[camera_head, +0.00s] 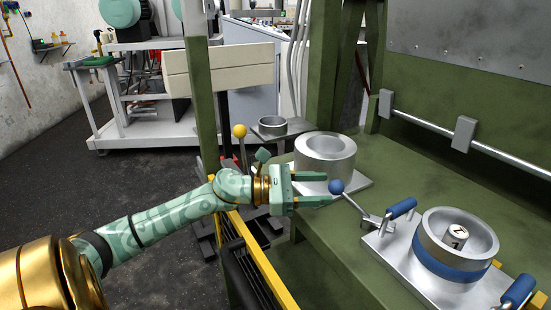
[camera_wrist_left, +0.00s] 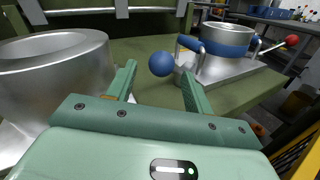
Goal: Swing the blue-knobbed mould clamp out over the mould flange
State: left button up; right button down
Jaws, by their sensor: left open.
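The mould (camera_head: 450,262), a steel ring with a blue band, stands on that plate. My left gripper (camera_head: 329,188) is open and level, its fingers pointing right at the knob. In the left wrist view the knob (camera_wrist_left: 161,64) shows between the two fingertips, at or just beyond them; I cannot tell whether they touch. The lever's lower end is by a small metal bracket (camera_head: 374,223). My right gripper is not in view.
A large steel ring (camera_head: 325,150) stands on a plate close behind my left gripper. Blue handles (camera_head: 402,208) flank the mould. A yellow-knobbed lever (camera_head: 239,131) and yellow rail (camera_head: 262,262) are near my arm. A red knob (camera_wrist_left: 291,39) shows beyond the mould.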

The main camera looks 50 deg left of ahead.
pick_arm(q)
jog(key=p+v, duration=0.2)
jog(key=v, duration=1)
jog(key=shift+p, duration=0.3)
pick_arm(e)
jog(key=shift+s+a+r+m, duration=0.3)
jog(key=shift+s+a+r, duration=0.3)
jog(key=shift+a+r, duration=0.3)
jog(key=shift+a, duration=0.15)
